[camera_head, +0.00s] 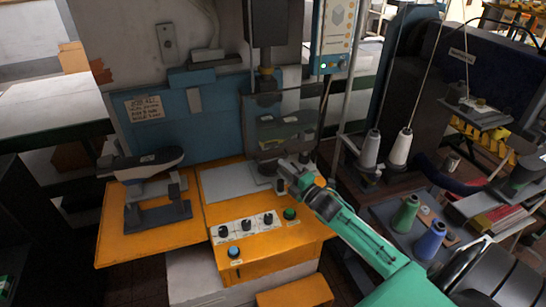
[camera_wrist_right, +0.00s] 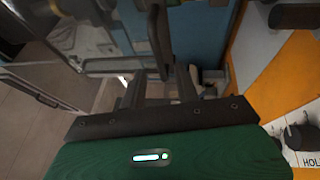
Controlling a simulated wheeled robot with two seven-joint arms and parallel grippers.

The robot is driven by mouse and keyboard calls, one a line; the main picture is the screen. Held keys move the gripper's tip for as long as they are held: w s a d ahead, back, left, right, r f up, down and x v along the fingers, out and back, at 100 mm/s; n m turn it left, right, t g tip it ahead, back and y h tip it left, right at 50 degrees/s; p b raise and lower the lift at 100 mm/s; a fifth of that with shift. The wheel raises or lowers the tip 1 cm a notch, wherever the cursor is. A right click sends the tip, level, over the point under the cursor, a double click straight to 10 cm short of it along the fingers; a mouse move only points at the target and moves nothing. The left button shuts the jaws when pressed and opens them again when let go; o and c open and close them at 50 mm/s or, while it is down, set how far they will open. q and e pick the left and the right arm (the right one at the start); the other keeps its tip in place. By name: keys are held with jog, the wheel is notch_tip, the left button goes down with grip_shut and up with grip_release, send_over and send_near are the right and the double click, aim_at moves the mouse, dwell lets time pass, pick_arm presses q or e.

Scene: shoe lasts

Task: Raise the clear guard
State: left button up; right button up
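The clear guard (camera_head: 285,128) is a see-through panel on the front of the blue and grey press, above the orange table. Its lower edge is just above the press plate. My right gripper (camera_head: 289,171) is at the right of the press, just below and in front of the guard. In the right wrist view the two dark fingers of this gripper (camera_wrist_right: 168,88) stand apart. A dark upright bar (camera_wrist_right: 158,35) shows beyond the gap; I cannot tell if it touches a finger. A see-through pane (camera_wrist_right: 90,40) shows at upper left there. My left gripper is not in view.
The orange table (camera_head: 225,205) carries knobs, a green button (camera_head: 289,213) and a blue button (camera_head: 234,251). A shoe last (camera_head: 148,162) sits on a stand at the left. Thread cones (camera_head: 400,147) and spools stand at the right, near my arm.

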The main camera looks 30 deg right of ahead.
aim_at(273, 160)
jog(key=shift+p+x, duration=0.8)
jog(key=shift+x, duration=2.1)
jog(key=shift+c, duration=0.2)
grip_shut()
